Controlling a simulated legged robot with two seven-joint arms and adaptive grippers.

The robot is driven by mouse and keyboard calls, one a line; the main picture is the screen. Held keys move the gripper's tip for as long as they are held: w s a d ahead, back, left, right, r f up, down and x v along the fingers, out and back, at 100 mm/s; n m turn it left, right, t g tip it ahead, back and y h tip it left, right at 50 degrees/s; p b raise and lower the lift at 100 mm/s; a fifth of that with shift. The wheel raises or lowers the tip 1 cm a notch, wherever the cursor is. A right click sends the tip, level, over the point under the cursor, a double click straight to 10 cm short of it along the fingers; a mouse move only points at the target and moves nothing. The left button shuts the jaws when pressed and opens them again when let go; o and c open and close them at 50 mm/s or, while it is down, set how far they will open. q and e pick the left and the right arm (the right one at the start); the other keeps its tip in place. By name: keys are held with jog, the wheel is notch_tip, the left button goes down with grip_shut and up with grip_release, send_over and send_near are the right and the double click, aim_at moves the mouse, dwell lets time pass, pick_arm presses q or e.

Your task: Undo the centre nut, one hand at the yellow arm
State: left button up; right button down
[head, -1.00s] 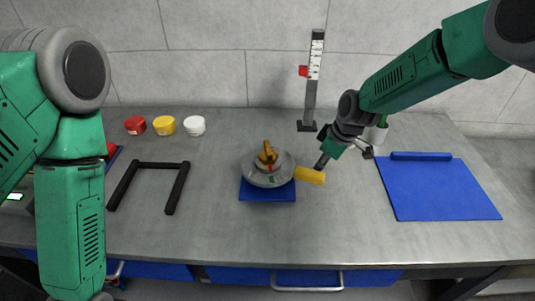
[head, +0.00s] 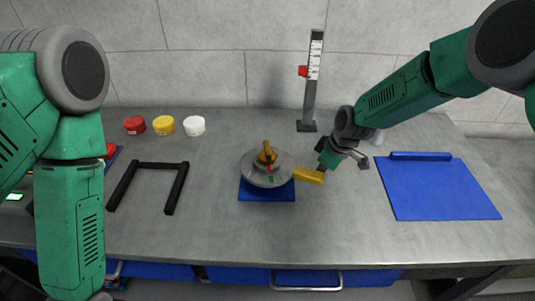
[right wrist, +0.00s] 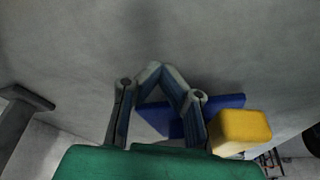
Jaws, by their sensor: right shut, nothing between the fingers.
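A round grey hub (head: 256,173) sits on a blue base (head: 267,194) mid-table. An orange-yellow piece (head: 266,150) stands at its centre, with small red and green marks near it; I cannot make out the nut separately. The yellow arm (head: 309,175) sticks out from the hub's right side. My right gripper (head: 324,168) is by the arm's outer end, shut and empty. In the right wrist view its fingers (right wrist: 158,88) are beside a yellow block (right wrist: 240,132), which looks like the arm's end, to their right. Touching is unclear. My left gripper is out of view.
A black U-shaped frame (head: 153,165) lies at left, with red (head: 135,125), yellow (head: 164,125) and white (head: 194,126) round pots behind. An upright scale (head: 313,85) with a red slider stands behind the hub. A blue mat (head: 440,190) lies right. The front table is clear.

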jog(key=shift+r, duration=0.1)
jog(key=shift+r, duration=0.8)
jog(key=shift+s+a, duration=0.1)
jog(key=shift+s, duration=0.05)
jog(key=shift+s+a, duration=0.1)
jog(key=shift+s, duration=0.15)
jog(key=shift+w, duration=0.35)
